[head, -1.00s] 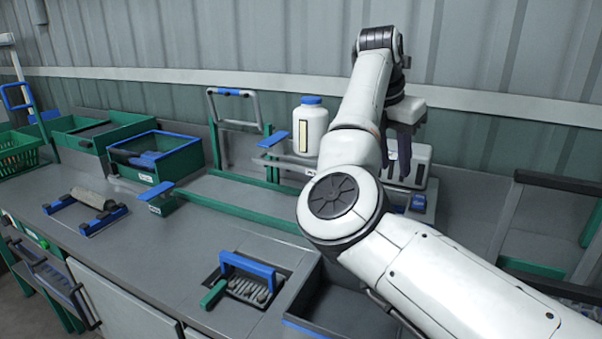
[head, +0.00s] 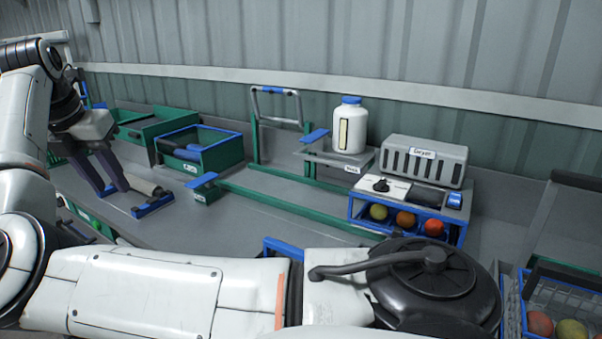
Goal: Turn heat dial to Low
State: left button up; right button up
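The heat dial looks to be the black knob (head: 381,185) on the white panel (head: 397,190) of the grey dryer (head: 425,162). It is unobstructed, but its setting marks are too small to read. My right arm crosses the bottom of the picture.
Fruit sits in a blue-framed rack (head: 405,223) under the panel. A white bottle (head: 350,128) stands on a small shelf left of the dryer. A roller on blue cradles (head: 152,204) lies beside my gripper. A blue-edged green bin (head: 222,156) is behind.

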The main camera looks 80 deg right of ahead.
aim_at(381, 186)
jog(key=k, duration=1)
jog(key=z, duration=1.05)
jog(key=i, duration=0.5)
